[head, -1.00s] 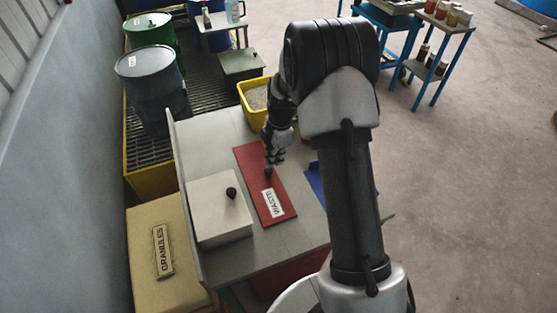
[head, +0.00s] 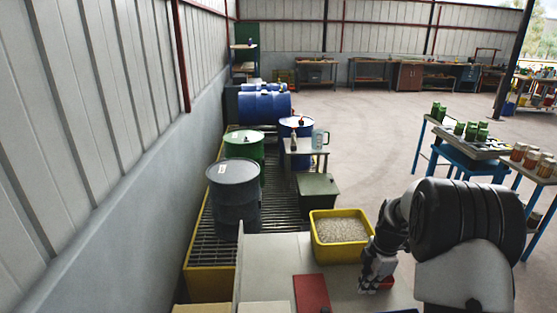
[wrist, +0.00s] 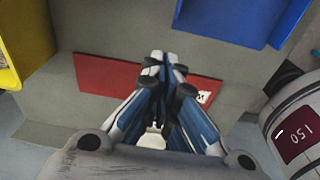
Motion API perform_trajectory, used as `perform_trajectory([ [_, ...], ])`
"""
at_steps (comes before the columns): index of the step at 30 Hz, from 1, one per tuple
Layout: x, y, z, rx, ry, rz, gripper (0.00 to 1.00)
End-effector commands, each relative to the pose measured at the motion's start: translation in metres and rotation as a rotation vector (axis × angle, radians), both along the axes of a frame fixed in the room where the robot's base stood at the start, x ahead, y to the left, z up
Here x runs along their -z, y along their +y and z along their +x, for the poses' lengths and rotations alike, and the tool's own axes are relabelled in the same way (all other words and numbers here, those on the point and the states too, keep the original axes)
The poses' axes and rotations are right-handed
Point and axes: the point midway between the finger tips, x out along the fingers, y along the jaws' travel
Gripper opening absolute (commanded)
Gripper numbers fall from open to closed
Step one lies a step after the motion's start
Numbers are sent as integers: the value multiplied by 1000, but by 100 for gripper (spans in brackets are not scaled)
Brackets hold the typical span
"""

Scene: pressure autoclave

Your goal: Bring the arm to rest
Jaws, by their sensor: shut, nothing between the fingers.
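My gripper (head: 376,278) hangs at the lower right of the head view, beside the yellow tub and over the grey table (head: 265,258). In the wrist view my gripper (wrist: 163,62) has its fingers together with nothing between them. Below it lies the red panel (wrist: 97,75), partly hidden by the fingers, with a bit of its white label showing. In the head view the red panel (head: 311,293) is cut off by the bottom edge.
A yellow tub (head: 341,252) of granules stands beside the gripper. Grey (head: 233,195) and green (head: 243,148) drums stand on a grating at the left. Open floor lies beyond.

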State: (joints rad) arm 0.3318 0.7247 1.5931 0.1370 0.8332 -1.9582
Motion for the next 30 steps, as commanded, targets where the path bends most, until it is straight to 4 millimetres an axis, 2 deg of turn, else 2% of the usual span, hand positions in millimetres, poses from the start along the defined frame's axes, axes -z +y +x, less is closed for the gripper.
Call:
perform_trajectory([
  [1,-24,8,-3,45,-16,-9,0],
  [6,-104,44,-35,301,-56,-20,0],
  [12,-177,84,-96,622,-111,-3,0],
  [15,-202,101,-131,782,-139,20,0],
  [20,-226,124,-192,1040,-184,79,0],
  [24,-231,137,-242,1251,-211,146,0],
  [27,-229,142,-268,1371,-222,194,0],
  [30,-225,145,-285,1455,-227,227,0],
])
